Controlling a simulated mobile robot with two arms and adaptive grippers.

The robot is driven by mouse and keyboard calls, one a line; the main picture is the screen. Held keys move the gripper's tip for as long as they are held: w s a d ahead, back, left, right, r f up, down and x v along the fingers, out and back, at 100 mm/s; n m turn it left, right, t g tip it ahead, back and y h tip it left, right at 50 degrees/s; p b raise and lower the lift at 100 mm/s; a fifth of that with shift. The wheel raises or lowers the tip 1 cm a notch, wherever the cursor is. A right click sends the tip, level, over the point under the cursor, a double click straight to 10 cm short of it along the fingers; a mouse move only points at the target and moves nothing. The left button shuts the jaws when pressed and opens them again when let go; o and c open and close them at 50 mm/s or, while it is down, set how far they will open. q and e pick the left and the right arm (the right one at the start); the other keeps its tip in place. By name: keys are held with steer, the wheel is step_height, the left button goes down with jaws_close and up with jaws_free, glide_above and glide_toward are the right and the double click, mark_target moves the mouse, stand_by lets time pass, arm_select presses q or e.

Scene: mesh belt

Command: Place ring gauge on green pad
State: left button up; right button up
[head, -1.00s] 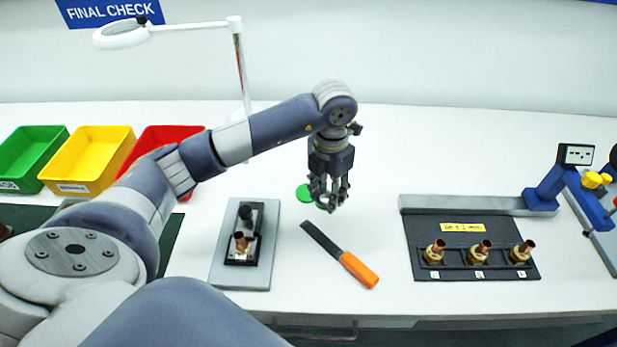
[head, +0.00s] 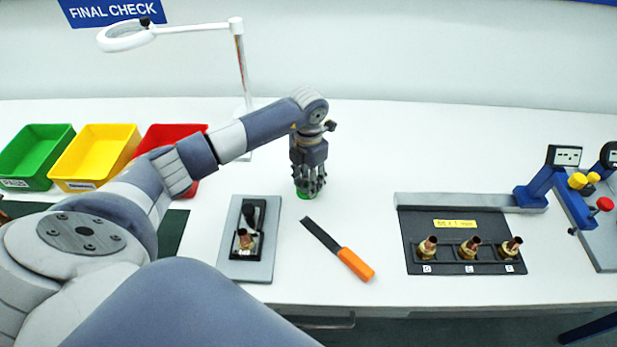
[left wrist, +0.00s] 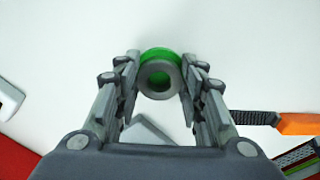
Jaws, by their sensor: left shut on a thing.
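The ring gauge (left wrist: 147,86) is a grey ring with a round hole, seen between the fingers in the left wrist view. My left gripper (head: 309,187) is shut on it and points down at the bench. The green pad (left wrist: 160,54) is a small round disc. In the left wrist view it shows just behind and beneath the ring, which covers part of it. In the head view only a sliver of the green pad (head: 306,196) shows below my fingertips, and the ring is hidden. I cannot tell whether ring and pad touch. My right gripper is not in view.
An orange-handled tool (head: 355,264) lies right and in front of the gripper. A grey plate (head: 252,272) with a fixture stands front left. A black tray (head: 410,240) with brass fittings is at right. Green, yellow and red bins and a magnifier lamp (head: 240,60) stand left.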

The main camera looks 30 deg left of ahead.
arm_select(q)
steer(key=shift+f, duration=0.1)
steer(key=o, duration=1.1)
steer(key=shift+o, duration=0.2)
steer(key=shift+r, duration=0.3)
step_height(320, 180, up, 12)
steer(key=b, duration=0.4)
steer(key=shift+f, duration=0.15)
